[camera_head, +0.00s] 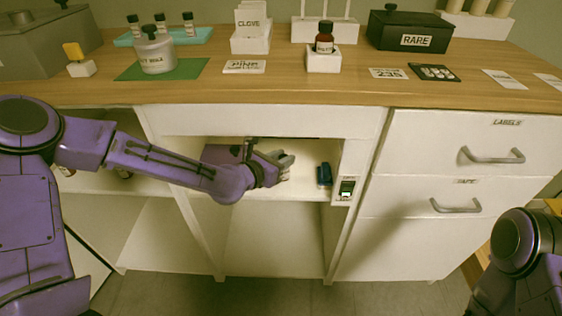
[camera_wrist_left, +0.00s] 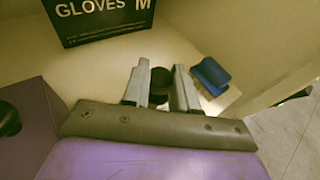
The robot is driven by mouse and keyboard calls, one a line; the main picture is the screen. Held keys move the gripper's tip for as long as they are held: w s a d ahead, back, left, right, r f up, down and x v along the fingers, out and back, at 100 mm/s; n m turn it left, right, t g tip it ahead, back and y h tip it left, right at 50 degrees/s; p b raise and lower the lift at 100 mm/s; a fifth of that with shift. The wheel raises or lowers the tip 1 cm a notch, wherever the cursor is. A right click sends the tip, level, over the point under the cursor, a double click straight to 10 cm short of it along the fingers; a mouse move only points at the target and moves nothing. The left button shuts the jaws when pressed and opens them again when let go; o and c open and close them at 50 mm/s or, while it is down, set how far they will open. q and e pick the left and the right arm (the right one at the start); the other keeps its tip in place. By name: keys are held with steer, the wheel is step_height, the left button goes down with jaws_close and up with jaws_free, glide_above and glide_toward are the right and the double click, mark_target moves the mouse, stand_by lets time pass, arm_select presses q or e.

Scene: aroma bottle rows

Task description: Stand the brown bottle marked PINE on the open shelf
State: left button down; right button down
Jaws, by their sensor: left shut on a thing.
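My left gripper (camera_head: 284,162) reaches into the open shelf (camera_head: 302,190) under the counter. In the left wrist view, the left gripper (camera_wrist_left: 160,88) is closed around a bottle with a round black cap (camera_wrist_left: 160,77). The fingers hide most of the bottle, and I cannot read its label. The cap shows between the fingers over the pale shelf board; whether the base touches the board cannot be told. My right gripper is out of view.
A blue item (camera_head: 324,174) lies right of the left gripper, also in the wrist view (camera_wrist_left: 210,76). A black gloves box (camera_wrist_left: 98,18) stands deeper in the shelf. Another brown bottle (camera_head: 324,38) stands in a white holder (camera_head: 323,62) on the counter. Free shelf board surrounds the fingers.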

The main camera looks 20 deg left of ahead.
arm_select(q)
steer(key=shift+s+a+f, duration=0.15)
steer(key=shift+s+f, duration=0.05)
steer(key=shift+f, duration=0.05)
